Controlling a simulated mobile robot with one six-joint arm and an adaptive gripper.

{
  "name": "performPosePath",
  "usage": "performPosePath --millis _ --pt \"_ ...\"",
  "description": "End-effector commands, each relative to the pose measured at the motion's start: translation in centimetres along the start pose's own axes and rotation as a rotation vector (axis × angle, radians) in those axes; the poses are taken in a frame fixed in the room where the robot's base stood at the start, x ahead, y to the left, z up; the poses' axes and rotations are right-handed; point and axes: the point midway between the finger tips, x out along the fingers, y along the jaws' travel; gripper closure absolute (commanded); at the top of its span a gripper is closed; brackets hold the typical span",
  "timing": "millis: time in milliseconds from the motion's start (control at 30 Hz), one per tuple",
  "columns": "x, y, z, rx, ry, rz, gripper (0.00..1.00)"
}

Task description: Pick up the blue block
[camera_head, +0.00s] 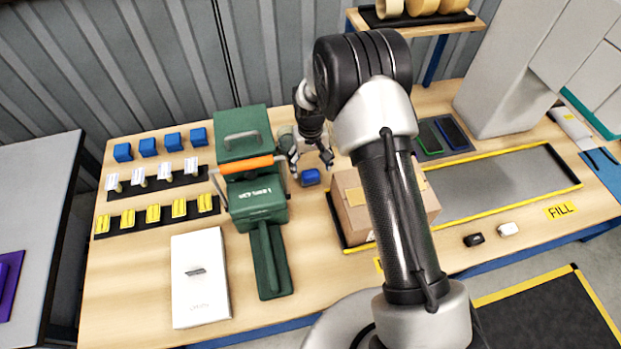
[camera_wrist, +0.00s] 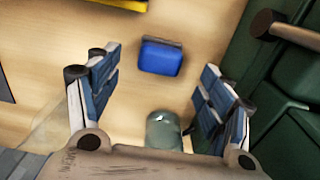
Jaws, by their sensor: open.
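A blue block (camera_head: 310,177) lies on the wooden table, between the green machine and the cardboard box. In the wrist view the same blue block (camera_wrist: 161,58) lies ahead of the fingers, roughly midway between them and apart from both. My gripper (camera_head: 311,170) is open and empty, pointing down over the block. Its two blue-padded fingers (camera_wrist: 157,82) are spread wide in the wrist view. Several other blue blocks (camera_head: 148,147) stand in a row at the back left of the table.
A green machine (camera_head: 242,138) with an orange bar stands close left of my gripper. A cardboard box (camera_head: 352,208) stands close on the right. A greenish round object (camera_wrist: 164,130) is near the gripper. A white box (camera_head: 200,278) lies at the front left.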

Motion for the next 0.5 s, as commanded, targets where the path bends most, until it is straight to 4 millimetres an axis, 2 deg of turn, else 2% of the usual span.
performPosePath --millis 167,500 --pt "0.9 0.0 -0.1 0.0 0.0 0.0 0.27" --pt "5.4 0.0 -0.5 0.0 -0.001 0.0 0.27"
